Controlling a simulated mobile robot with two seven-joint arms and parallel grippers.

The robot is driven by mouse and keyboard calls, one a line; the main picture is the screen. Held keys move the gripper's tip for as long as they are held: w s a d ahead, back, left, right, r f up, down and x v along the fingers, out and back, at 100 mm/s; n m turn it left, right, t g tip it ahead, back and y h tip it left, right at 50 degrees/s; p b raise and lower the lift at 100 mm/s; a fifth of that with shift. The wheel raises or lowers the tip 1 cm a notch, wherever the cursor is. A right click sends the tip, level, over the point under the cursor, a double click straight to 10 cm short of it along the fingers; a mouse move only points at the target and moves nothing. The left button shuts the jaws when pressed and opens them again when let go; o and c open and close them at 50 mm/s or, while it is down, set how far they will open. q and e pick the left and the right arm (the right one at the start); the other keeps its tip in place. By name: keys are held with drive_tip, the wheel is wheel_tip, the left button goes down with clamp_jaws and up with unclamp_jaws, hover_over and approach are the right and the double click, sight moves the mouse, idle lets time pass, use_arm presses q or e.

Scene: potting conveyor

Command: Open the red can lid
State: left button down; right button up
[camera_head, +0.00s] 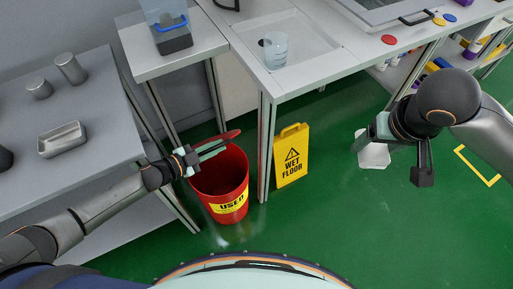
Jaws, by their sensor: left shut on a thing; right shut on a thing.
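The red can (221,184) stands on the green floor with a yellow "USED" label on its front. Its red lid (219,137) is raised and tilted above the rim, so the dark inside shows. My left gripper (207,152) is at the can's mouth, just under the lid, and is shut on the lid's edge; the exact contact is small and partly hidden. My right gripper (372,131) is off to the right, away from the can. It seems shut on a pale flat piece (374,156), partly hidden behind it.
A yellow wet floor sign (291,157) stands close to the can's right. A grey table (95,105) with metal containers is at left. A white workbench (325,75) stands behind, its leg near the can. Green floor is clear in front.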

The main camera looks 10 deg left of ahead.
use_arm(q)
drive_tip(key=shift+w+a+r, duration=0.2)
drive_tip(key=shift+w, duration=0.05)
drive_tip(key=c, duration=0.9)
unclamp_jaws()
